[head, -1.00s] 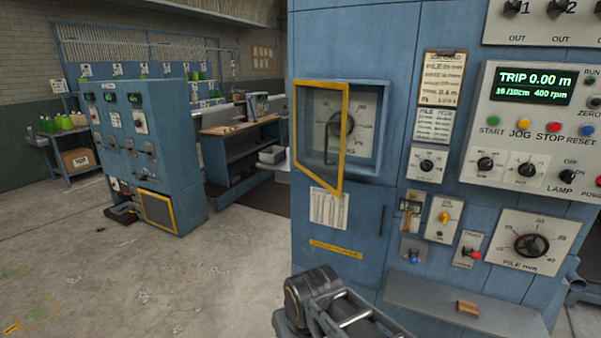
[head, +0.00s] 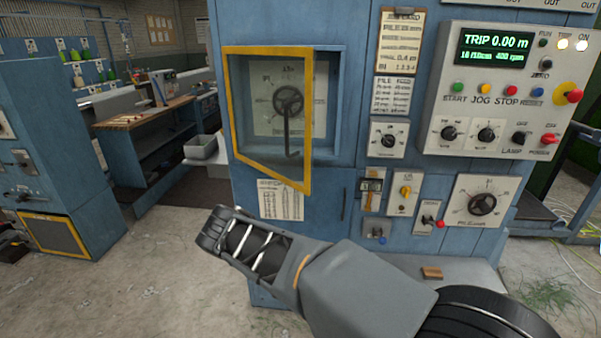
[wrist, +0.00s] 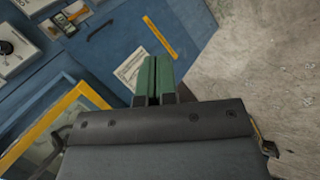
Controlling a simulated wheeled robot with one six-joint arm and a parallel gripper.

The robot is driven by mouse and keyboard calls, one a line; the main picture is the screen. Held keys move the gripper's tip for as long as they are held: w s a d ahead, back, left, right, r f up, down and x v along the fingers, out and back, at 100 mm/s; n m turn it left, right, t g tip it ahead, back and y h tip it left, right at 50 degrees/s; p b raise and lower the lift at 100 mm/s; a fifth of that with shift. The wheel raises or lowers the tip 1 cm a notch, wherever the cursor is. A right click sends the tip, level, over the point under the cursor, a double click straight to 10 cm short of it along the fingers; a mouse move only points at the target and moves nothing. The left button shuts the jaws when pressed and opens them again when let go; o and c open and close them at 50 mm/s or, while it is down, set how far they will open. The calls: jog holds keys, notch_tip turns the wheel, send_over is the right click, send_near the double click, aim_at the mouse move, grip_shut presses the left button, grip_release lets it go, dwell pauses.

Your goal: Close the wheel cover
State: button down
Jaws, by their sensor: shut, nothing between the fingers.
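The wheel cover (head: 309,120) is a clear pane in a yellow frame on the blue cabinet. It is hinged at its left side and stands partly open, its right edge swung out from the recess. The handwheel (head: 288,98) with its crank shows through the pane. In the wrist view the cover's yellow frame (wrist: 45,128) crosses the lower left, partly hidden by my wrist. My gripper (wrist: 155,62) has green fingers shut together, empty, in front of the lower cabinet panel and apart from the frame. I cannot make out its fingers in the head view.
Right of the cover are a job card (head: 400,42), a control panel (head: 493,100) and several knobs and switches. A small ledge (head: 465,275) juts out below them, with a wooden block (head: 432,273). Open concrete floor (head: 130,290) lies at the left.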

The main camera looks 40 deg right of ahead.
jog(key=w+d+r+h, duration=0.3)
jog(key=w+r+h, duration=0.1)
jog(key=h, duration=0.1)
jog(key=t+h+b, duration=0.1)
jog(key=h+b, duration=0.1)
jog(key=h, duration=0.4)
send_near(306, 167)
jog(key=d+p, duration=0.1)
jog(key=d, duration=0.1)
jog(key=d+p, duration=0.1)
jog(key=d, duration=0.2)
jog(key=d+p, duration=0.1)
jog(key=d, duration=0.1)
jog(key=shift+w+d+r, duration=0.1)
jog(key=shift+w+d, duration=0.1)
jog(key=shift+w, duration=0.2)
